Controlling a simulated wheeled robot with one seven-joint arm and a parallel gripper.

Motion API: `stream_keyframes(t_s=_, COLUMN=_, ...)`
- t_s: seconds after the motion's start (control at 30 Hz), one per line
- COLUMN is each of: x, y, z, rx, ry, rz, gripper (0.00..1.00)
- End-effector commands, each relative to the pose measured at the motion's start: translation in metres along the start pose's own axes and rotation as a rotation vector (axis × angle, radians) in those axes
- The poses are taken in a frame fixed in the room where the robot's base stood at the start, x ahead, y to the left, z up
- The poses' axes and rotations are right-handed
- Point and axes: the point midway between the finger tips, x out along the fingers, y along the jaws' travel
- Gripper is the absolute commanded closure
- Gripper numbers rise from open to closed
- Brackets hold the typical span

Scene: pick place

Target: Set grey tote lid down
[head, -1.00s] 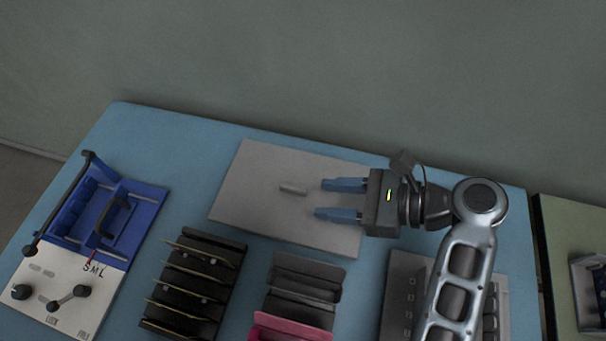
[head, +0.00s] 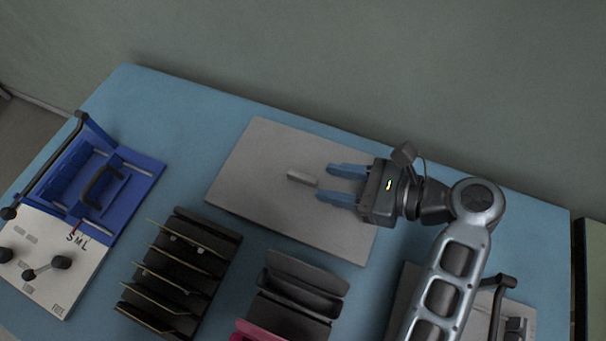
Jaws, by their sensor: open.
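The grey tote lid (head: 270,213) is a flat grey panel lying on the blue table, toward its back edge. A small raised handle (head: 302,178) stands near its middle. My gripper (head: 331,182) is open, with its two blue fingers pointing left over the right part of the lid. The fingertips are close to the right end of the handle, with nothing between them. I cannot tell how high the fingers are above the lid. My gripper and arm hide the lid's right edge in part.
A blue and white fixture (head: 122,184) with black handles stands at the left. A black rack with several thin boards (head: 225,243) and a dark bin (head: 308,275) stand in front of the lid. A grey device (head: 515,310) is at the right. The blue table's (head: 180,105) back left is clear.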

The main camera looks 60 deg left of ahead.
Motion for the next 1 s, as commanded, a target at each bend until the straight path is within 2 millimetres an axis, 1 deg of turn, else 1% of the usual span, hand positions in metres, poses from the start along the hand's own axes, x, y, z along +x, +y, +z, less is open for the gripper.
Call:
stream_keyframes(t_s=0.2, x=0.032, y=-0.001, z=0.0, rx=0.001, ry=0.0, rz=0.003, gripper=0.55)
stream_keyframes(t_s=0.3, x=0.042, y=-0.002, z=-0.001, rx=0.001, ry=0.0, rz=0.002, gripper=0.55)
stream_keyframes(t_s=0.4, x=0.046, y=-0.002, z=-0.001, rx=0.001, ry=0.0, rz=0.0, gripper=0.55)
stream_keyframes(t_s=0.6, x=0.047, y=-0.002, z=-0.001, rx=0.001, ry=0.001, rz=0.0, gripper=0.55)
stream_keyframes(t_s=0.67, x=0.047, y=-0.002, z=-0.001, rx=0.001, ry=0.001, rz=0.0, gripper=0.6)
stream_keyframes(t_s=1.0, x=0.047, y=-0.002, z=-0.001, rx=0.0, ry=0.001, rz=0.0, gripper=0.93)
